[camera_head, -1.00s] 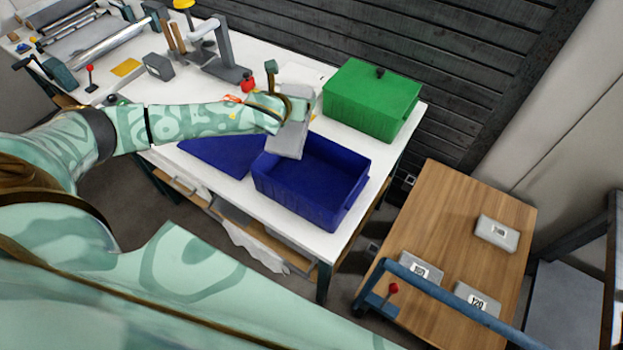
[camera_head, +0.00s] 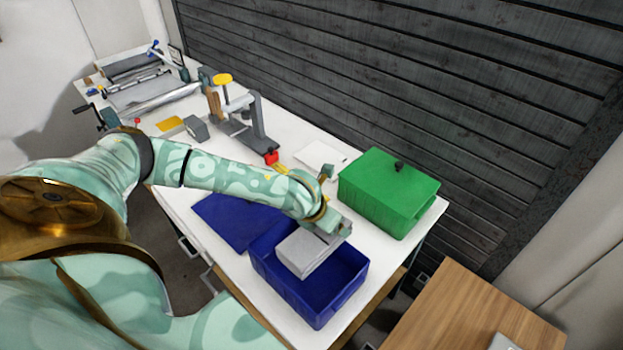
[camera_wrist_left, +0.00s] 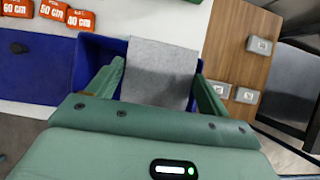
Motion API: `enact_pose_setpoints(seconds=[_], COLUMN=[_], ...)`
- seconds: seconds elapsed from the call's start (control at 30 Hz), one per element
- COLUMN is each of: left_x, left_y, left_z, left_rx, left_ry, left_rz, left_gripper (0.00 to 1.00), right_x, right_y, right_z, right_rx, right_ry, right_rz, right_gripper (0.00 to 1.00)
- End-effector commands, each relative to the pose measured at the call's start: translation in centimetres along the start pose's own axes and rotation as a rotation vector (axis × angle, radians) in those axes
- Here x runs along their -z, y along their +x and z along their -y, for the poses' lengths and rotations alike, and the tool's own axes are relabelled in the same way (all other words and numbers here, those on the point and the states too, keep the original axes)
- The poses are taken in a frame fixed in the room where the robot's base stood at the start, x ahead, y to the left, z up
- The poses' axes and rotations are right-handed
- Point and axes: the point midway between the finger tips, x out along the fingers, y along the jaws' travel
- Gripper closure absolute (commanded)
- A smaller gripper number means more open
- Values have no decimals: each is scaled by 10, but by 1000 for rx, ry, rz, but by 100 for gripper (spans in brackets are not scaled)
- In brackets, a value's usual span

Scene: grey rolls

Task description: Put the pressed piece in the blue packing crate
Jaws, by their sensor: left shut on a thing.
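The pressed piece is a flat grey, felt-like block (camera_head: 303,252), also seen in the left wrist view (camera_wrist_left: 160,72). My left gripper (camera_head: 328,228) is shut on it, one finger along each side in the left wrist view. The piece is over the open blue packing crate (camera_head: 283,288), within its outline in the head view; I cannot tell how far it is above the crate floor. The crate's blue wall shows beside the piece in the wrist view (camera_wrist_left: 93,50). My right gripper is not in view.
A flat blue lid (camera_head: 232,222) lies left of the crate. A green lidded box (camera_head: 385,190) stands behind it to the right. A grey stand tool (camera_head: 257,120) and rollers (camera_head: 140,90) are farther back. A wooden table (camera_head: 455,312) stands at right.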

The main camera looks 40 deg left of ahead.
Motion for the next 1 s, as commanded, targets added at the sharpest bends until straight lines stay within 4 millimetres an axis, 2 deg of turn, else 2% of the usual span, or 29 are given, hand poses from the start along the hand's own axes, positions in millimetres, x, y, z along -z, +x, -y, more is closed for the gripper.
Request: enact_pose_setpoints(seconds=[0.07, 0.17, 0.4, 0.5, 0.73, 0.9, 1.0], left_x=[1, 11, 49, 60, 72, 86, 89], left_y=[4, 20, 84, 105, 127, 152, 157], left_z=[0, 0, 1, 1, 0, 0, 0], left_rx=[1, 1, 2, 1, 1, 1, 2], left_ry=[3, 3, 4, 3, 3, 4, 4], left_rz=[-14, -25, -25, -24, -22, -22, -21], left_gripper=[60, 60, 60, 60, 60, 60, 60], right_x=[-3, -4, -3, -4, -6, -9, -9], right_y=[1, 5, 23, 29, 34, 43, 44], right_z=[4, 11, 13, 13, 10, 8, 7], right_rx=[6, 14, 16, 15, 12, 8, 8], right_ry=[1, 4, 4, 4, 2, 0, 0], right_rz=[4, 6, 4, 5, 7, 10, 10], right_gripper=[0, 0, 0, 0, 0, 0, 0])
